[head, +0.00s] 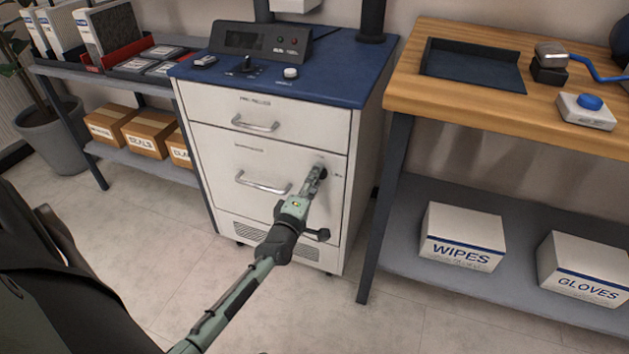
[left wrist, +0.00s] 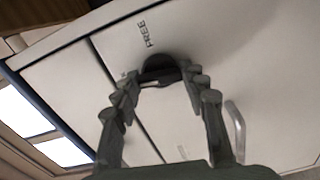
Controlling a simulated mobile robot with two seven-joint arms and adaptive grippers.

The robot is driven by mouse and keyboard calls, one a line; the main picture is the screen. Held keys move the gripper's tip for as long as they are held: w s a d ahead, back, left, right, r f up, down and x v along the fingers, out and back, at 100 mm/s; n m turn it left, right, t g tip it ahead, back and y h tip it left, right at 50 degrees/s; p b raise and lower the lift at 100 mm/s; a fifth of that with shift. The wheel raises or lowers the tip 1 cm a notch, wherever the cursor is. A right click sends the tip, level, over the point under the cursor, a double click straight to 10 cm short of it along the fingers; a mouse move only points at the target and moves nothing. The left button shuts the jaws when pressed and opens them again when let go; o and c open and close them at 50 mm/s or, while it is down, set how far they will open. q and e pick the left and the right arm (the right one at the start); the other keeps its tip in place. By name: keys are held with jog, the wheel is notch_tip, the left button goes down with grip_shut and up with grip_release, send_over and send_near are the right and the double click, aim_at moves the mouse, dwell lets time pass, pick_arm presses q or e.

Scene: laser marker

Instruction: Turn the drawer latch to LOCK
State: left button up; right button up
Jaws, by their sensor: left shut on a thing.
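The drawer latch (left wrist: 160,68) is a dark round knob on the white cabinet front, at the upper right of the lower drawer (head: 240,172). My left gripper (left wrist: 159,82) has its two fingers on either side of it, shut on the knob. In the head view the left gripper (head: 318,172) reaches up to the latch and hides most of it. The word FREE (left wrist: 146,34) is printed beside the knob in the left wrist view. Which way the latch points is hard to tell. My right gripper is not in view.
The cabinet has an upper drawer handle (head: 255,123) and a lower one (head: 262,183). A wooden bench (head: 480,100) stands at the right, with WIPES (head: 461,237) and GLOVES (head: 585,268) boxes below. A shelf with cartons (head: 150,133) is at the left. Floor in front is clear.

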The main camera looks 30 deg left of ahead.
pick_arm(q)
jog(key=shift+n, duration=0.7)
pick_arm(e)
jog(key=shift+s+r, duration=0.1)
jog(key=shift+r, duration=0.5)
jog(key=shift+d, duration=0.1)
pick_arm(q)
jog(key=o, duration=1.2)
jog(key=shift+c, duration=0.2)
jog(key=v, duration=1.2)
